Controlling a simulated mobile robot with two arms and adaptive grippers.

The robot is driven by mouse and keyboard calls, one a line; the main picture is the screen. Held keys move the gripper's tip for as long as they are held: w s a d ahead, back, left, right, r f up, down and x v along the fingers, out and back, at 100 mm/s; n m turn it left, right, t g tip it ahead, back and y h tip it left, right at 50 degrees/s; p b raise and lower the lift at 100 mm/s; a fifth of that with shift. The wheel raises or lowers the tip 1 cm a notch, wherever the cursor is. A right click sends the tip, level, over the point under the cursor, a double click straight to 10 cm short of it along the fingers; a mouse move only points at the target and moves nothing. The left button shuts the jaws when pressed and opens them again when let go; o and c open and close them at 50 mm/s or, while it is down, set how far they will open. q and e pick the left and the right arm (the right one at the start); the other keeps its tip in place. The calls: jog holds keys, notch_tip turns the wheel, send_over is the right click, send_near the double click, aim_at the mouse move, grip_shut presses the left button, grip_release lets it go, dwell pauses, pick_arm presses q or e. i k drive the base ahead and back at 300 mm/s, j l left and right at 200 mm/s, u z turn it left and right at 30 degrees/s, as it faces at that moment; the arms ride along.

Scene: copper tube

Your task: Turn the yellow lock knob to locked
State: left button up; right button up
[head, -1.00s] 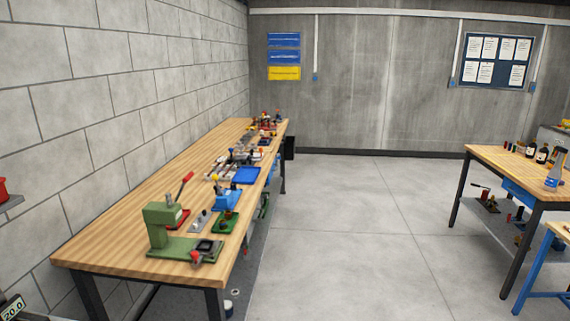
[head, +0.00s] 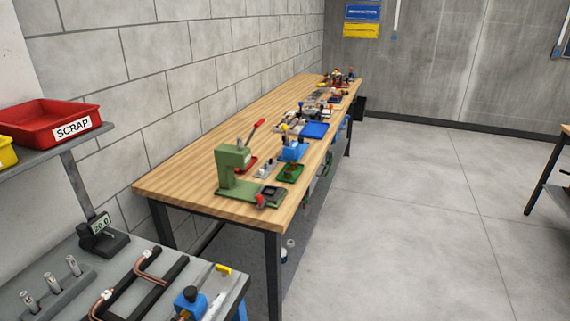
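No yellow knob can be made out with certainty. A small yellow piece (head: 223,269) lies at the far right corner of the grey bench (head: 62,262) at the lower left. Next to it is a blue fixture (head: 190,300) with a dark knob on top, cut off by the bottom edge; a little yellow shows at its base. On the wooden bench (head: 180,185), a small yellow spot (head: 284,132) shows among small fixtures, too small to identify. Neither of my grippers is in view.
A red SCRAP bin (head: 45,122) sits on a shelf above. A green press (head: 235,170) stands on the wooden bench. The floor (head: 410,220) at right is clear.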

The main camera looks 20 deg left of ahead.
aim_at(226, 270)
jog(key=u, duration=1.2)
